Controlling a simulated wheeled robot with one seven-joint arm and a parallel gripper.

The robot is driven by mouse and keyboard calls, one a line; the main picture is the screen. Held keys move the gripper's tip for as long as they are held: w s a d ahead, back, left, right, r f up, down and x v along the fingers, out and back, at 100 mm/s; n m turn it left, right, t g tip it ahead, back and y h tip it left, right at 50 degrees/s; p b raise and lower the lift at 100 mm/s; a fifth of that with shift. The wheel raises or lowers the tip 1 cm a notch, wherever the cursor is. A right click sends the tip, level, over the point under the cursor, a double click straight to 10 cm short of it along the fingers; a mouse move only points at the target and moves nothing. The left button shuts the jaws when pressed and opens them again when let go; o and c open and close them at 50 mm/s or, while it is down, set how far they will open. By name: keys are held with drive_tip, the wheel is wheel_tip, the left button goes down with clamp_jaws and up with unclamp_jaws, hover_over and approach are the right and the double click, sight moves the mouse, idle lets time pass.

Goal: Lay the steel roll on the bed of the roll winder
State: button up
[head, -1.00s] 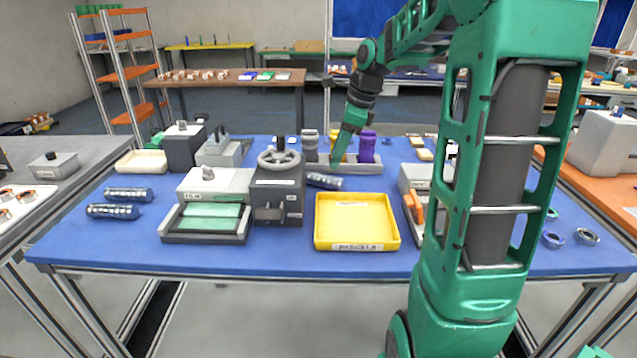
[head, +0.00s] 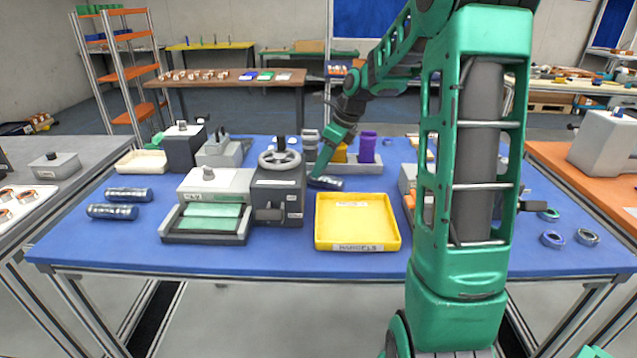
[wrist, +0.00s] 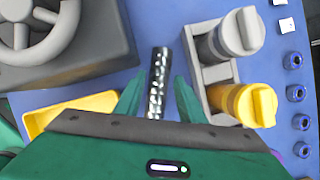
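A dark, shiny steel roll (head: 325,183) lies on the blue table behind the yellow tray. In the wrist view the steel roll (wrist: 158,80) shows between my fingers, with blue table visible on both sides of it. My gripper (head: 317,173) is low at this roll; in the wrist view my gripper (wrist: 159,92) is open and its fingers do not touch the roll. The likely roll winder (head: 278,195) is a dark block with a grey handwheel, left of the roll. A pale machine with a green bed (head: 206,217) adjoins it; I cannot tell whether they are one unit.
The yellow tray (head: 356,221) is empty, in front of the roll. A grey rack (wrist: 218,72) with grey and yellow containers stands close right of my gripper in the wrist view. Two similar rolls (head: 129,194) lie at the table's left. The front table strip is clear.

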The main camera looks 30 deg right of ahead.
drive_tip(key=x, duration=0.3)
drive_tip(key=shift+w+f, duration=0.15)
drive_tip(key=shift+f, duration=0.1)
drive_tip(key=shift+f, duration=0.25)
idle(0.4)
clamp_jaws()
drive_tip(key=shift+r, duration=0.1)
wheel_tip(320, 180, up, 18)
drive_tip(key=shift+r, duration=0.2)
idle(0.7)
